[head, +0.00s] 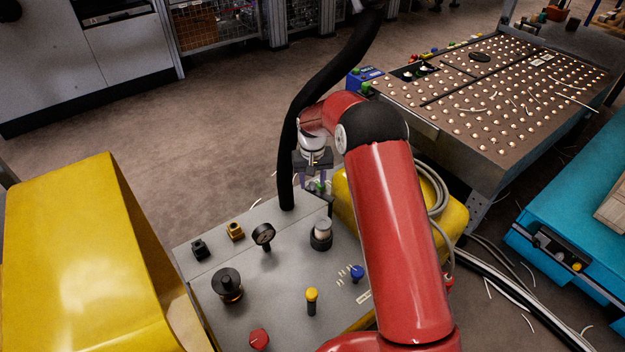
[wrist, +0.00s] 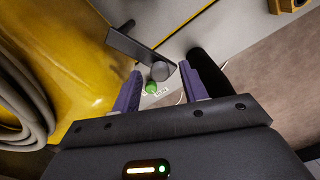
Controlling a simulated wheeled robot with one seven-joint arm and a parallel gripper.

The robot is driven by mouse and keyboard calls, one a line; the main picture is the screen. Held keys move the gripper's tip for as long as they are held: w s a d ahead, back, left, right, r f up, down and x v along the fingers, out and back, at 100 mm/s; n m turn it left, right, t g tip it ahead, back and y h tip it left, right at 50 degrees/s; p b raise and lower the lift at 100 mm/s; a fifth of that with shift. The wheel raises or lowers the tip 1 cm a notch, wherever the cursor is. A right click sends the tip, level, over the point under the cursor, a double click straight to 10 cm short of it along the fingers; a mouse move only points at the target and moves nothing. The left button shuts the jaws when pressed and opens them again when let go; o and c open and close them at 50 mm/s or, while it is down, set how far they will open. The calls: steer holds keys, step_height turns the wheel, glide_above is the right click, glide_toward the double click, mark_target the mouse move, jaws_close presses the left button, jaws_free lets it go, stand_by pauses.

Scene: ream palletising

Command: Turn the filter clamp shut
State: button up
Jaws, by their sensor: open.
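What looks like the filter clamp is a dark grey bar (wrist: 135,46) with a round grey end (wrist: 160,71) and a small green knob (wrist: 152,88), on the far right part of the grey panel. In the head view its green knob (head: 320,187) shows just below my gripper (head: 314,177), and the rest is partly hidden. My gripper (wrist: 161,71) is open, with its two purple fingers on either side of the bar's round end. I see gaps beside that end and cannot tell whether a finger touches it. Nothing is held.
The grey panel (head: 285,290) carries several knobs, a gauge (head: 263,235) and a red button (head: 259,339). A thick black hose (head: 287,160) rises close to the left of my gripper. A yellow housing (wrist: 60,60) and coiled grey hose (wrist: 22,110) stand at its other side.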

steer(key=shift+c, duration=0.2)
jaws_close()
steer(key=shift+s, duration=0.1)
steer(key=s+n+p, duration=0.2)
steer(key=s+n, duration=0.1)
steer(key=n, duration=0.3)
steer(key=s+d+n+p, duration=0.1)
steer(key=s+n+p, duration=0.1)
steer(key=n, duration=0.4)
steer(key=s+n+p, duration=0.2)
steer(key=s+n, duration=0.2)
steer(key=n, duration=0.1)
steer(key=shift+d+r+n, duration=0.15)
steer(key=shift+d+n, duration=0.05)
steer(key=shift+n, duration=0.2)
steer(key=shift+s+d+n+p, duration=0.25)
steer(key=shift+d+n+p, duration=0.15)
steer(key=shift+n, duration=0.4)
steer(key=shift+s+d+n+p, duration=0.2)
steer(key=shift+d+n+p, duration=0.15)
steer(key=shift+n, duration=0.45)
